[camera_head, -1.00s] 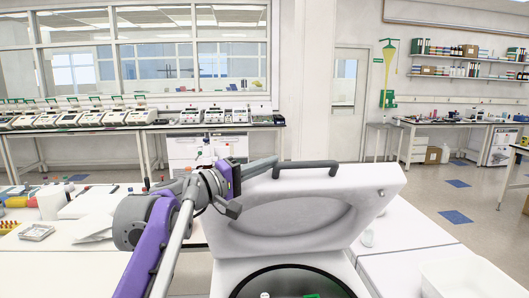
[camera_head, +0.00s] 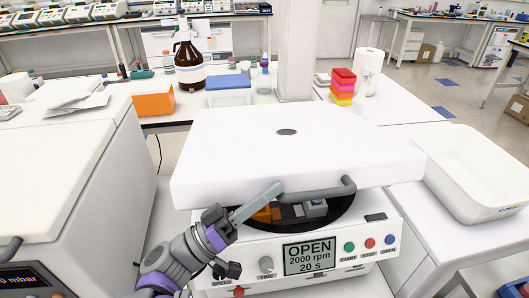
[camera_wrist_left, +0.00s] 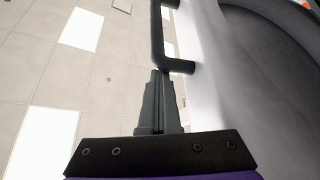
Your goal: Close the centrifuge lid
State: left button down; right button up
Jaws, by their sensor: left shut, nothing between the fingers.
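The centrifuge (camera_head: 225,262) stands in front of me with its display reading OPEN, 2000 rpm, 20 s. Its white lid (camera_head: 290,150) is partly lowered, top side showing, with a gap at the front. Through the gap I see the dark bowl with an orange and a grey insert. The grey handle (camera_head: 318,193) is on the lid's front edge. My left gripper (camera_head: 277,188) is shut and empty, its fingertips at the handle's left end. In the left wrist view the fingertips (camera_wrist_left: 160,75) meet the end of the handle (camera_wrist_left: 157,35), apparently touching. My right gripper is out of view.
A large white machine (camera_head: 65,160) stands close on the left. A white bin (camera_head: 475,175) is on the right. Behind the lid are a brown bottle (camera_head: 188,65), an orange box (camera_head: 153,98), stacked coloured boxes (camera_head: 342,86) and a paper roll (camera_head: 369,68).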

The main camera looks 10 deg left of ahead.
pick_arm(q)
notch_tip(320, 180, down, 8)
jog(key=s+m+g+h+b, duration=0.1)
jog(key=m+b, duration=0.1)
jog(key=b, duration=0.2)
jog(key=shift+s+d+f+m, duration=0.2)
jog(key=shift+s+d+m, duration=0.1)
jog(key=shift+d+m, duration=0.1)
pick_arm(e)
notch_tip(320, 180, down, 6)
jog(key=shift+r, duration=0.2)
pick_arm(q)
jog(key=shift+f, duration=0.1)
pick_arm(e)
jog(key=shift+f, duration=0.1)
